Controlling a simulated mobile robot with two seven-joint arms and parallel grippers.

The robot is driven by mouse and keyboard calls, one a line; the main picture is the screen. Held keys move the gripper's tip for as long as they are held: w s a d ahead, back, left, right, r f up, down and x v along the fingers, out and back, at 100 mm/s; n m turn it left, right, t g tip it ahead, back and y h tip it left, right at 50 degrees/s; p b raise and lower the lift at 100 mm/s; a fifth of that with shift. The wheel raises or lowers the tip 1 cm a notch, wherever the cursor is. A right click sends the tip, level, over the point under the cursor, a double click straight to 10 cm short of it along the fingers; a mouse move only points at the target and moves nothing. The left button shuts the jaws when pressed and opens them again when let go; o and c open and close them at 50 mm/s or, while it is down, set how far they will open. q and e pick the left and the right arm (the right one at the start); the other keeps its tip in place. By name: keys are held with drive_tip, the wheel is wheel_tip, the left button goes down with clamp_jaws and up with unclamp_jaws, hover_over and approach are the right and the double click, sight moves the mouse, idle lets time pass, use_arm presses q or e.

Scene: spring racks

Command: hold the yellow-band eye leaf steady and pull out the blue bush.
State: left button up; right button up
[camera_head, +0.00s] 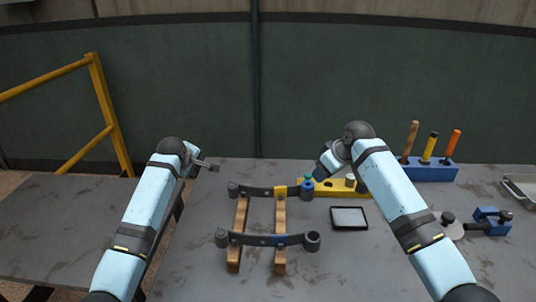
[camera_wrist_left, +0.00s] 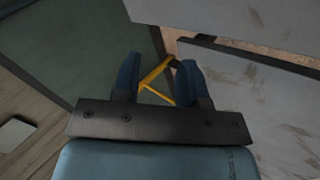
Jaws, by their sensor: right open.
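The yellow-band eye leaf (camera_head: 262,192) is a dark curved bar lying across two wooden blocks in the head view, with a yellow band near its right end. A blue bush (camera_head: 307,186) shows at its right eye; how deep it sits is too small to tell. My left gripper (camera_head: 212,167) is in the air, behind and left of the leaf's left eye, apart from it. In the left wrist view its two fingers (camera_wrist_left: 158,82) are apart with nothing between them. My right gripper (camera_head: 322,174) is open, close to the right eye; its fingertips are hard to make out.
A second leaf with a blue band (camera_head: 258,239) lies nearer on the wooden blocks (camera_head: 240,217). A yellow holder (camera_head: 345,190) and a black-rimmed tray (camera_head: 349,218) are to the right. A blue tool rack (camera_head: 432,172), blue clamp (camera_head: 488,222) and metal tray (camera_head: 522,189) stand farther right.

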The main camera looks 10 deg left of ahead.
use_arm(q)
drive_tip(key=w+d+r+n+g+h, duration=0.1)
drive_tip(key=w+d+r+n+g, duration=0.2)
drive_tip(key=d, duration=0.7)
wheel_tip(320, 180, up, 4)
drive_tip(key=n+g, duration=0.3)
drive_tip(key=g, duration=0.2)
hover_over(270, 197)
drive_tip(key=shift+y, duration=0.4)
drive_tip(key=f, duration=1.3)
drive_tip(key=shift+w+f, duration=0.2)
drive_tip(key=shift+w, duration=0.05)
clamp_jaws()
use_arm(e)
drive_tip(key=o, duration=0.6)
drive_tip(key=shift+c, duration=0.2)
